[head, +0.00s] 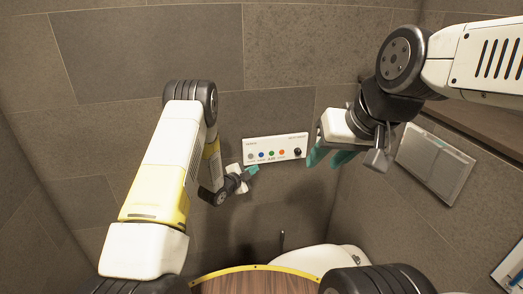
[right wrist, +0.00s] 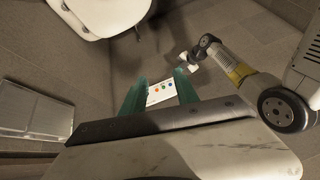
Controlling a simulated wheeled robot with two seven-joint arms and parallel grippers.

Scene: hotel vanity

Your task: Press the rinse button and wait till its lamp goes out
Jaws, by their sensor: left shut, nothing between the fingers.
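My right gripper (head: 328,158) is open and empty to the right of the panel. In the right wrist view the panel (right wrist: 161,92) shows between its parted fingers.
A white toilet (head: 325,258) stands low in front of the back wall. A grey metal plate (head: 435,162) is on the right wall, below a ledge. A paper or sign (head: 512,268) shows at the lower right edge. The wall left of my left arm is bare.

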